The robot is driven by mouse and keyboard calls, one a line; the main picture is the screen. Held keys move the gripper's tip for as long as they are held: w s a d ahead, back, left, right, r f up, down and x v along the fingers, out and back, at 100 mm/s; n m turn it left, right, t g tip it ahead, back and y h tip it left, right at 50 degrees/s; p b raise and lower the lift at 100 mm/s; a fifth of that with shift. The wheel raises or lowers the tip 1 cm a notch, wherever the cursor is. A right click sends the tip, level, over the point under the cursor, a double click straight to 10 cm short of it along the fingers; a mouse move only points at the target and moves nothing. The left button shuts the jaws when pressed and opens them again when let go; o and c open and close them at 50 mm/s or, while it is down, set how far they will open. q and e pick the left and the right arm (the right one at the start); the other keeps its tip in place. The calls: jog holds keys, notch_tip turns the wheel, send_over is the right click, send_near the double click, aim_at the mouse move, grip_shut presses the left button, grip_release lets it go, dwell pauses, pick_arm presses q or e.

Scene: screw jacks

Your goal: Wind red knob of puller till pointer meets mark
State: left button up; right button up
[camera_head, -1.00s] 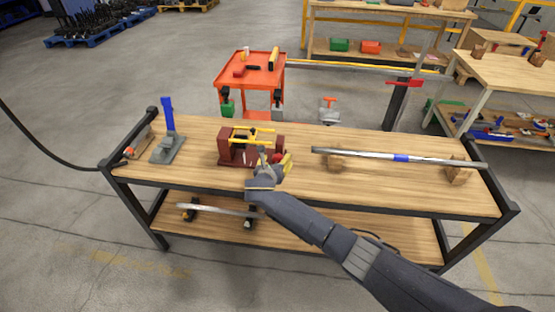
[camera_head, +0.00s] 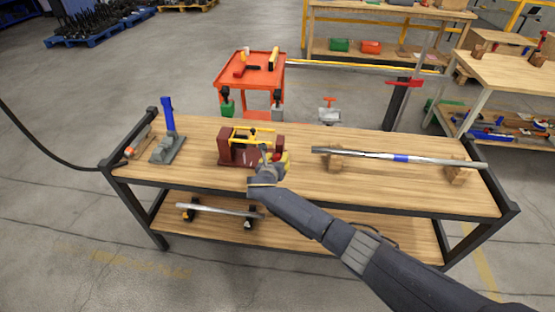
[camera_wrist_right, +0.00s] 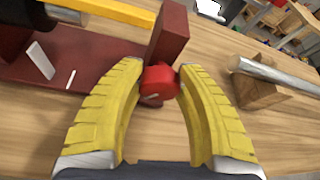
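The puller (camera_head: 238,152) is a dark red frame with yellow bars on the bench, left of centre. In the right wrist view its red base (camera_wrist_right: 95,55) carries a white pointer-like plate (camera_wrist_right: 40,60) and a thin white mark (camera_wrist_right: 71,79), with a gap between them. The red knob (camera_wrist_right: 159,83) sits at the near side of the red end block (camera_wrist_right: 170,35). My right gripper (camera_wrist_right: 160,72) has its yellow fingertips on both sides of the knob, seemingly touching it. In the head view my right gripper (camera_head: 274,160) partly hides the puller's right end. My left gripper is out of view.
A long metal bar (camera_head: 380,155) lies across wooden blocks on the right of the bench (camera_head: 420,195). A grey stand with a blue handle (camera_head: 168,115) is at the left. A red cart (camera_head: 262,72) stands behind. The bench front is mostly clear.

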jog(key=c, duration=0.4)
jog(key=shift+c, duration=0.3)
jog(key=m+y, duration=0.1)
jog(key=m, duration=0.1)
jog(key=shift+d+m+y, duration=0.2)
jog(key=shift+m+y, duration=0.8)
jog(key=shift+m, duration=0.3)
jog(key=o, duration=1.2)
jog(key=shift+o, duration=0.2)
